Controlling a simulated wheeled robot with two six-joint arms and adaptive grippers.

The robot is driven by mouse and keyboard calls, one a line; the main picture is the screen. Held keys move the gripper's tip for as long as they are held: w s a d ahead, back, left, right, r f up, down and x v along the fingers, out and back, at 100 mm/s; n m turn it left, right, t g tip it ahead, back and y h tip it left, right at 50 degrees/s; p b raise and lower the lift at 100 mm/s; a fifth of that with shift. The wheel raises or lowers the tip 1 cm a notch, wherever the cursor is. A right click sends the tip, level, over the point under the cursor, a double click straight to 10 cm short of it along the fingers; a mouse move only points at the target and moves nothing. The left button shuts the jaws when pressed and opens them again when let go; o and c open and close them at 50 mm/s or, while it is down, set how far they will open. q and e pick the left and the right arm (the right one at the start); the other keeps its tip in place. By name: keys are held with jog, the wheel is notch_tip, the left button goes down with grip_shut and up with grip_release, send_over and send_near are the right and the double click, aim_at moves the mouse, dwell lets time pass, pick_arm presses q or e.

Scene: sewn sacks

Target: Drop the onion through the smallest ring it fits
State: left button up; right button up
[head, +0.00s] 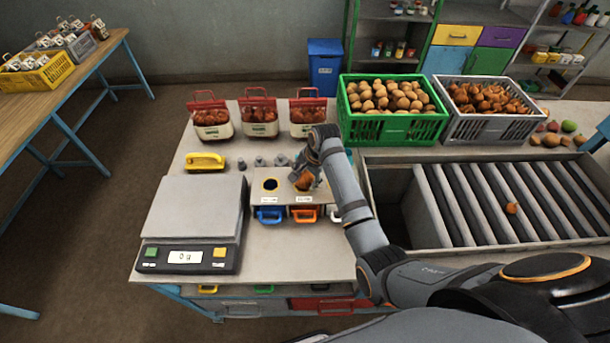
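The ring board (265,205) is a low stand with holes in its top, on the table between the scale and my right arm. Its left ring (270,184) is open to view with a dark hole. My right gripper (306,177) points down over the middle of the board. An orange-brown onion (304,182) shows between its fingers, at or just above the middle ring, which it mostly hides. I cannot tell how deep the onion sits. Any ring farther right is hidden by my arm. My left gripper is out of view.
A blue drawer (269,215) and an orange drawer (304,214) sit under the board. A scale (195,208) reading 0 stands left. Another onion (511,208) lies on the rollers (480,215). A green crate (390,127) and several onion sacks (258,117) stand behind.

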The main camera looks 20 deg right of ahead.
jog(key=o, duration=0.4)
jog(key=shift+a, duration=0.1)
jog(key=shift+r, duration=0.1)
jog(key=v, duration=1.2)
